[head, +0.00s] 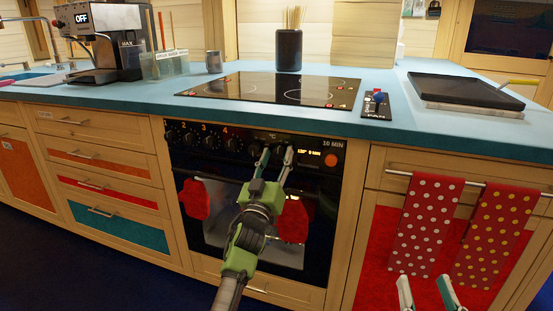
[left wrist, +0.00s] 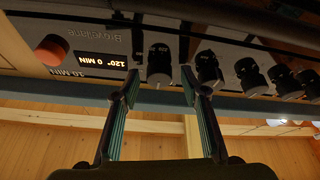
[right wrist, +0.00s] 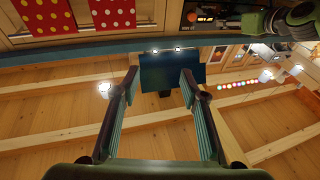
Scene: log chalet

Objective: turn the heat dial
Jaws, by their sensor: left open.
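The oven's control panel (head: 235,140) carries a row of black dials; in the head view a "°C" mark shows above the spot where my left gripper reaches. My left gripper (head: 274,156) is open at the panel, its two fingers apart. In the left wrist view, which shows the panel upside down, the heat dial (left wrist: 158,66) nearest the display stands between the left fingertips (left wrist: 160,77), with gaps visible at both sides. The display (left wrist: 100,59) reads 120° and 0 MIN. My right gripper (head: 428,290) is open and empty, low in front of the cupboard.
An orange-red button (head: 331,160) sits right of the display. Red mitts (head: 195,202) hang at the oven door. Dotted towels (head: 425,220) hang on a rail near my right gripper. The blue counter (head: 150,92) with a hob (head: 265,88) overhangs the panel.

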